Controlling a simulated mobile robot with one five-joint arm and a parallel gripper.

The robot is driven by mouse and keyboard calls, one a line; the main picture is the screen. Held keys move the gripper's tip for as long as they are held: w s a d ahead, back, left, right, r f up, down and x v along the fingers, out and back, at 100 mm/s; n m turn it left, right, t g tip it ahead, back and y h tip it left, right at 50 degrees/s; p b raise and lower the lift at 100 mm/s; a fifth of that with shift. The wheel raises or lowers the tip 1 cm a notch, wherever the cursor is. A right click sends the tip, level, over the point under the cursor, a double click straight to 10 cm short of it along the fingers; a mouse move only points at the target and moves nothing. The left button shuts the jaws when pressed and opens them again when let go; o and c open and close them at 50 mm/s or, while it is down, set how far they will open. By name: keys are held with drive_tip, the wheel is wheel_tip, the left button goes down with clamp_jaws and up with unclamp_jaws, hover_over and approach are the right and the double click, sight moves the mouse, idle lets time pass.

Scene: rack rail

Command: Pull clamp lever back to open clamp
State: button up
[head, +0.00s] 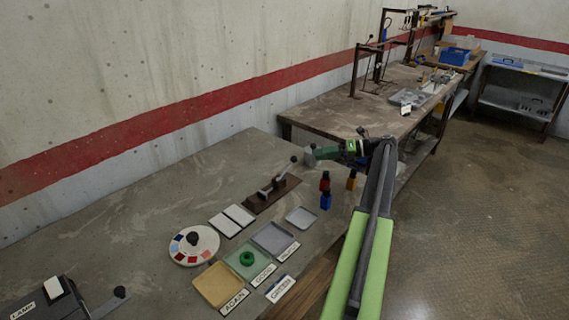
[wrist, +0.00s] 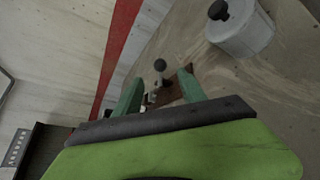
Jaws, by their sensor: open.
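The clamp (head: 270,193) sits on a brown base plate on the near table. Its lever rises to the right and ends in a dark round knob (head: 293,159). In the wrist view, the knob (wrist: 160,65) shows beyond and between the two green fingers, with part of the brown base (wrist: 183,83) behind the right finger. My gripper (head: 312,154) is open and empty, just right of the knob in the head view. It also shows in the wrist view (wrist: 160,92). I cannot tell whether either finger touches the lever.
A white disc (head: 208,244) with coloured patches and a black knob lies left of the clamp. Several trays, including a green one (head: 243,268), lie in front. Red, blue and yellow bottles (head: 325,200) stand below my gripper. The concrete wall (head: 120,70) runs behind.

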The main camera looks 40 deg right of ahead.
sight(287, 169)
drive_tip(key=b+x, duration=0.3)
drive_tip(key=x, duration=1)
drive_tip(key=shift+w+a+f, duration=0.1)
drive_tip(key=shift+w+a, duration=0.15)
clamp_jaws()
idle(0.6)
